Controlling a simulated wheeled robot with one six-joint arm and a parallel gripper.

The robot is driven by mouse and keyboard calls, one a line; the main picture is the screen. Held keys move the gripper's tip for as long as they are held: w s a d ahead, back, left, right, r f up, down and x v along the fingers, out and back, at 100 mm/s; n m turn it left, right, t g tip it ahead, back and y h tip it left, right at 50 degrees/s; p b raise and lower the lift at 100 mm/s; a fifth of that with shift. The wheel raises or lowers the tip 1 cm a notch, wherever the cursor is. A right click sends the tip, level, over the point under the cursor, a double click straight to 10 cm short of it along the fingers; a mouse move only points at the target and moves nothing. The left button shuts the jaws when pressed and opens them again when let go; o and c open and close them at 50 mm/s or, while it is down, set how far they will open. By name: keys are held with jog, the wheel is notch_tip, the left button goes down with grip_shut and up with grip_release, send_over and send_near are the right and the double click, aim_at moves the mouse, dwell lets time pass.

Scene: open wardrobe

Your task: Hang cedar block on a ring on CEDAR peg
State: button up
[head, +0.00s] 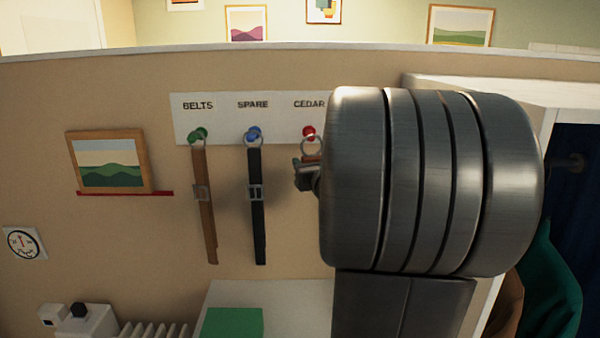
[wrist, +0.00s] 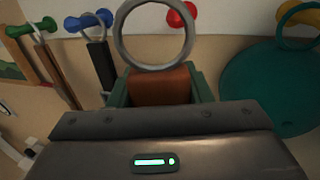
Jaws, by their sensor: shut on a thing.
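The red CEDAR peg (head: 309,132) sticks out of the white board under the word CEDAR. It also shows in the wrist view (wrist: 181,14), at the upper edge of the ring. The metal ring (wrist: 154,33) stands up from the reddish-brown cedar block (wrist: 160,86). My gripper (wrist: 160,92) is shut on the block, its green-lined fingers on either side. In the head view the ring (head: 311,146) appears just below and partly over the peg. Whether the ring is around the peg or only in front of it, I cannot tell. My arm hides most of the block there.
A brown belt (head: 203,205) hangs from the green BELTS peg (head: 197,135). A black belt (head: 256,205) hangs from the blue SPARE peg (head: 253,134). A teal round thing (wrist: 268,88) hangs from a yellow peg (wrist: 297,14) on the right in the wrist view.

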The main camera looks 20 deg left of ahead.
jog(key=shift+d+r, duration=0.15)
jog(key=shift+r, duration=0.05)
jog(key=w+a+f, duration=0.2)
jog(key=w+a, duration=0.1)
jog(key=w, duration=0.8)
jog(key=shift+w+a, duration=0.2)
jog(key=shift+w, duration=0.05)
dwell(0.9)
jog(key=shift+p, duration=0.3)
jog(key=o, duration=1)
jog(key=shift+o, duration=0.2)
jog(key=b+v, duration=0.3)
jog(key=v, duration=1.1)
